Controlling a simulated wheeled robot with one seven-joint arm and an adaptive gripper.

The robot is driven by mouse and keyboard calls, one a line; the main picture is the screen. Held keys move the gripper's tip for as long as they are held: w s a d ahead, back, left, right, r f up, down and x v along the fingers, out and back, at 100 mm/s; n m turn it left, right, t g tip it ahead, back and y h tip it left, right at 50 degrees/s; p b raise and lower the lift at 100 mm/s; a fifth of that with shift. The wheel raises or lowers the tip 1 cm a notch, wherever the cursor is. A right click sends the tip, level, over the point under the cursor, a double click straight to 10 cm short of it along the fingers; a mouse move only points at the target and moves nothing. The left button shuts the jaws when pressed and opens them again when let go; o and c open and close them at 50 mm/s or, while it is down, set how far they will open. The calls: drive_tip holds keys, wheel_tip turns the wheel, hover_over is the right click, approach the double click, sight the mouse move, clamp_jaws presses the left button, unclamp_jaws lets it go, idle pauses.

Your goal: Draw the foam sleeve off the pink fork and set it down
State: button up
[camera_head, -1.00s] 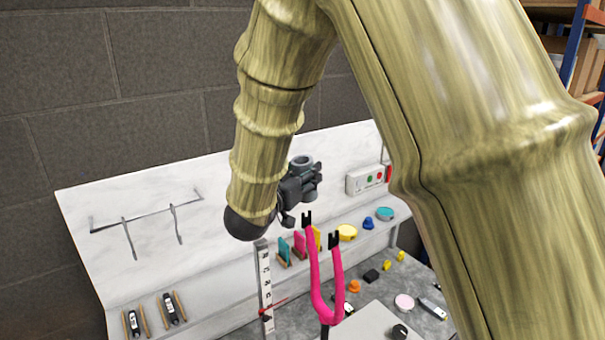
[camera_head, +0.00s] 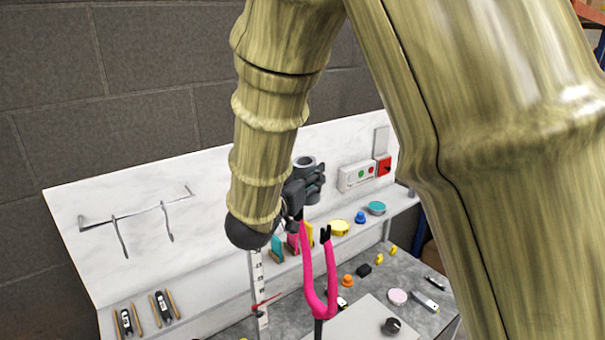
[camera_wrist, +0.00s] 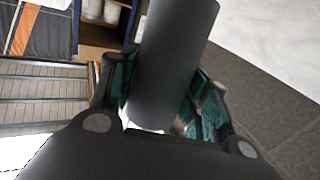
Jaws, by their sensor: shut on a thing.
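The pink fork (camera_head: 312,298) stands upright on a dark stem in the head view, with two prongs. Its right prong has a bare black notched tip. Its left prong rises to just below my gripper (camera_head: 303,190), where the tip is partly hidden. My gripper is shut on the dark grey foam sleeve (camera_head: 304,162), whose round open top shows above the fingers. In the wrist view the sleeve (camera_wrist: 172,55) is a thick dark cylinder between the teal-padded fingers (camera_wrist: 160,95). Whether the sleeve's lower end touches the left prong cannot be told.
A ruler-like upright (camera_head: 261,290) with a red pointer stands left of the fork. Behind are a shelf with coloured pieces and a yellow tin (camera_head: 340,228). A grey plate (camera_head: 355,322), a black knob (camera_head: 391,326) and a pink disc (camera_head: 397,297) lie at lower right.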

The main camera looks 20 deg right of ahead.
drive_tip(key=shift+s+d, duration=0.25)
drive_tip(key=shift+s, duration=0.5)
drive_tip(key=shift+s+d, duration=0.25)
drive_tip(key=shift+s, duration=0.45)
